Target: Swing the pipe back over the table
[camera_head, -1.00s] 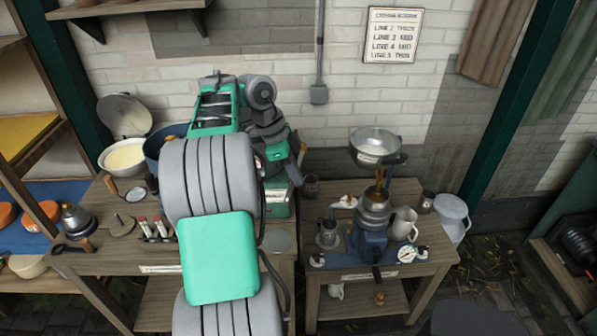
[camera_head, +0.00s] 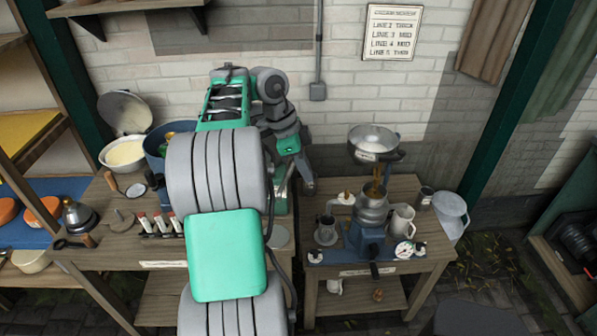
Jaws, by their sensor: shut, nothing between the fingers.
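My gripper (camera_head: 308,187) points down near the gap between the two tables, at the right end of my arm. It is shut and empty, small in the view, and seems clear of the machine. A blue separator-like machine (camera_head: 368,238) stands on the right table (camera_head: 432,255), with a metal bowl (camera_head: 374,140) above it. A brown, narrow upright piece (camera_head: 376,180) shows between bowl and machine; I cannot tell whether it is a pipe or a stream.
The left table (camera_head: 108,260) holds a cream-filled pot (camera_head: 125,152), a blue pot (camera_head: 156,148) and several small tools. Wall stands close behind.

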